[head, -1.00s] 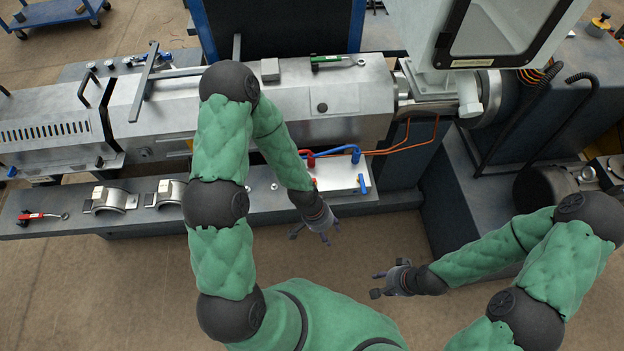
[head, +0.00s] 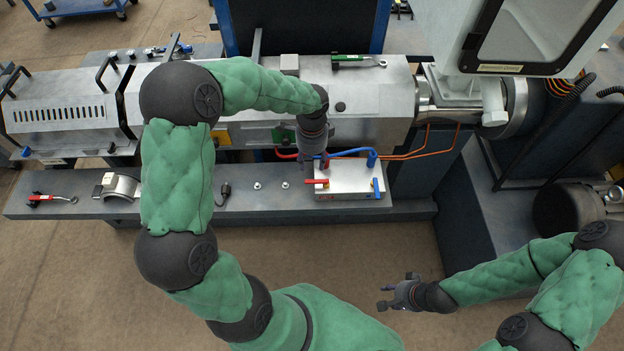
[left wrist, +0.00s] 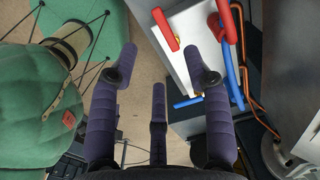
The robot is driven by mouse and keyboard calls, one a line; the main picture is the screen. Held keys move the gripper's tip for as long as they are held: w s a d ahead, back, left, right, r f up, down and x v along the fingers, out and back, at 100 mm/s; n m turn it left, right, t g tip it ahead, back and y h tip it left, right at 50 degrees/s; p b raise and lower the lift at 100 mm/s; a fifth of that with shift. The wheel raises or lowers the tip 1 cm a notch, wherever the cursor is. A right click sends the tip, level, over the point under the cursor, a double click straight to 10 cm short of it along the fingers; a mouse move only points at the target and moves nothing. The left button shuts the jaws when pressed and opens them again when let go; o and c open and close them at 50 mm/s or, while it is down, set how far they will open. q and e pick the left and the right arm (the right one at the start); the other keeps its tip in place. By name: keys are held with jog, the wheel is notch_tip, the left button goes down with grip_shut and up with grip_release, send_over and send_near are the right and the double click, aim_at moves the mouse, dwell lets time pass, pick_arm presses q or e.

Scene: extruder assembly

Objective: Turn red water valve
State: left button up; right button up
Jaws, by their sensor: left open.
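The red valve handle (head: 317,181) is a short red bar at the left front of a silver box (head: 349,188); a blue handle (head: 377,188) is at the box's right side. My left gripper (head: 313,163) is open just above and behind the red handle, near the hoses. In the left wrist view, the red handle (left wrist: 166,30) lies ahead of the open left fingers (left wrist: 160,50), seemingly apart from them. My right gripper (head: 396,293) is spread open and empty over the floor.
A red hose (head: 287,155) and a blue hose (head: 350,152) run behind the box, close to my left gripper. The grey ledge (head: 245,207) carries the box, a metal clamp (head: 121,186) and a red-handled tool (head: 50,200). The extruder barrel (head: 375,105) stands behind.

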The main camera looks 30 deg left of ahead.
aim_at(312, 182)
pick_arm(q)
notch_tip(312, 182, down, 11)
jog(key=b, duration=0.3)
jog(key=shift+r+b, duration=0.2)
jog(key=shift+b, duration=0.2)
grip_shut()
